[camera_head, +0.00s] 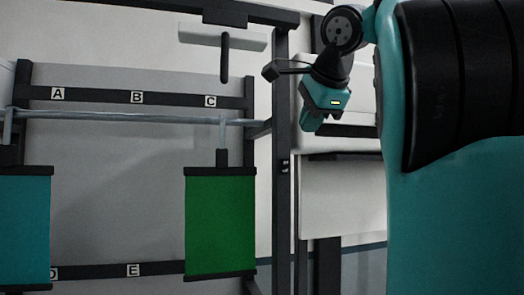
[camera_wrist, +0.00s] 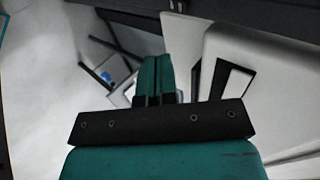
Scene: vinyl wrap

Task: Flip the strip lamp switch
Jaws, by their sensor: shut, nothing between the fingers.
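A small dark plate with white marks (camera_head: 284,166), which looks like the switch, sits on the dark upright post. Its position cannot be read from here. A white bar (camera_head: 250,40), which looks like the strip lamp, is mounted above the panel. My gripper (camera_head: 312,124) hangs to the right of the post, higher than the plate and apart from it in the picture. In the wrist view its two teal fingers (camera_wrist: 153,78) are together with nothing between them. I cannot make out the switch in the wrist view.
A green roll sheet (camera_head: 220,225) and a blue one (camera_head: 24,228) hang from a horizontal rail (camera_head: 150,118). Lettered strips cross the grey panel (camera_head: 110,190). The dark post (camera_head: 282,90) stands left of my gripper. White panels (camera_head: 342,200) lie below and behind it.

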